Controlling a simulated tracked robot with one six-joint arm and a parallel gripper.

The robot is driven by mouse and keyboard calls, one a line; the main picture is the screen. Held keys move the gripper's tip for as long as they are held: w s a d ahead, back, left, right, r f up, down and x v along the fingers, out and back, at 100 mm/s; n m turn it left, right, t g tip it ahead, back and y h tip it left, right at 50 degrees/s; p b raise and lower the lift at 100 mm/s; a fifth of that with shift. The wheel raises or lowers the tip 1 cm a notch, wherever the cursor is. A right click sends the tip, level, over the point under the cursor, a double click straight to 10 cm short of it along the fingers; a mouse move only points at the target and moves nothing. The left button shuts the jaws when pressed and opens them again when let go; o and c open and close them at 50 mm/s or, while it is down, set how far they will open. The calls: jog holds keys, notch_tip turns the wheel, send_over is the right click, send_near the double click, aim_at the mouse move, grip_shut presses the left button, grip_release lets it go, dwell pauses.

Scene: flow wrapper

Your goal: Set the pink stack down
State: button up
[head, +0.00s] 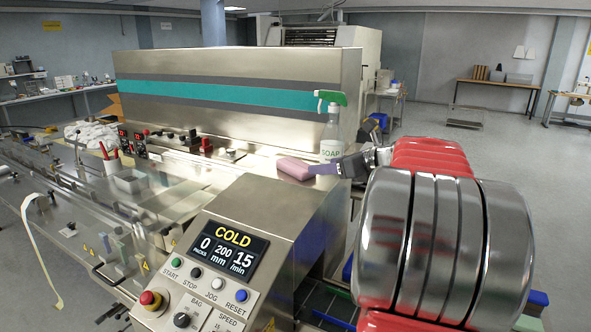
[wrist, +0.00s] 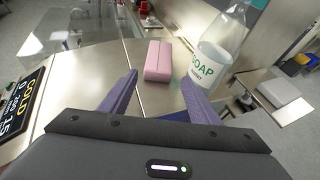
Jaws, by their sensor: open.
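The pink stack (head: 294,168) lies on the steel top of the machine, left of the soap bottle. In the wrist view the pink stack (wrist: 158,61) rests on the steel surface beyond my fingertips, between their lines. My gripper (wrist: 158,84) is open, with its two purple fingers apart and nothing between them. In the head view my gripper (head: 318,171) is at the right end of the stack, and part of its fingers is hidden. I cannot tell from the head view whether a finger touches the stack.
A soap spray bottle (head: 331,135) with a green head stands close behind the stack; it is near my right finger in the wrist view (wrist: 217,50). The control panel (head: 226,255) reads COLD. Steel top (head: 250,195) left of the stack is clear.

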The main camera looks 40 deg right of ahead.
aim_at(304, 167)
jog(key=x, duration=0.6)
jog(key=shift+w+f, duration=0.1)
jog(key=shift+w, duration=0.15)
jog(key=shift+x, duration=2.6)
jog(key=shift+a, duration=0.1)
jog(key=shift+c, duration=0.2)
jog(key=c, duration=0.8)
jog(key=shift+c, duration=0.2)
